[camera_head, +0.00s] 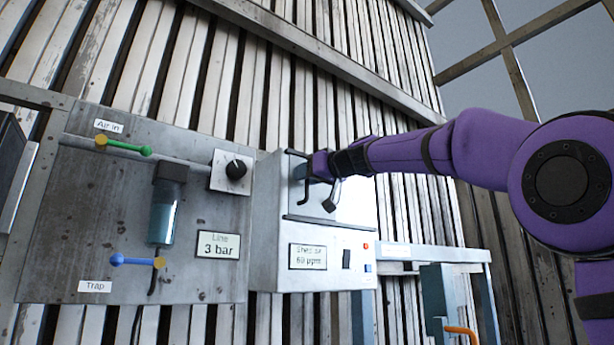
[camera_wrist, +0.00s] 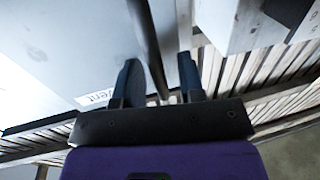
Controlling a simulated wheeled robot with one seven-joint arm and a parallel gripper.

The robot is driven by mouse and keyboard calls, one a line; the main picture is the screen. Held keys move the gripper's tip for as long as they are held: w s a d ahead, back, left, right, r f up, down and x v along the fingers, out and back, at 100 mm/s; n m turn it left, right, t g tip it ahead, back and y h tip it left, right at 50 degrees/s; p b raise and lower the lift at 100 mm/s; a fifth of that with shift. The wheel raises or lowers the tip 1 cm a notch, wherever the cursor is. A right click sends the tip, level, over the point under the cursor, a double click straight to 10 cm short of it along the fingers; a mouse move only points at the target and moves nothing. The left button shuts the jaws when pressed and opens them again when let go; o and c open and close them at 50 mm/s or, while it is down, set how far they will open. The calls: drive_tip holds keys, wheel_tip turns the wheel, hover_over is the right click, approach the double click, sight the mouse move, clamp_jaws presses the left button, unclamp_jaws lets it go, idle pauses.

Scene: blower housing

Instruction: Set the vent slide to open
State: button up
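My gripper (camera_head: 304,172) is at the upper front of the grey control box (camera_head: 270,215). In the wrist view my gripper (camera_wrist: 160,80) has its two dark fingers apart, with a dark bar (camera_wrist: 148,45) running between them. The bar looks closer to the left finger; whether it touches is unclear. A white label (camera_wrist: 95,98) reading "Vent", partly cut off, lies on the pale face left of the fingers. In the head view, dark bent metal parts show around my gripper; which one is the vent slide, and its position, I cannot tell.
Left of the box, a panel (camera_head: 60,215) carries a green lever (camera_head: 125,147), a blue lever (camera_head: 135,260), a black knob (camera_head: 236,170) and a glass bowl (camera_head: 162,222). A blue-grey unit with an orange handle (camera_head: 460,331) stands lower right.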

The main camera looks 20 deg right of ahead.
clamp_jaws()
drive_tip(key=w+d, duration=0.1)
drive_tip(key=d, duration=0.4)
drive_tip(key=w+d, duration=0.2)
drive_tip(key=d, duration=0.3)
drive_tip(key=w+d, duration=0.1)
drive_tip(key=d, duration=0.4)
drive_tip(key=shift+w, duration=0.4)
drive_tip(key=shift+d, duration=0.1)
unclamp_jaws()
drive_tip(key=shift+d, duration=0.15)
drive_tip(key=v, duration=1)
drive_tip(key=shift+s, duration=0.35)
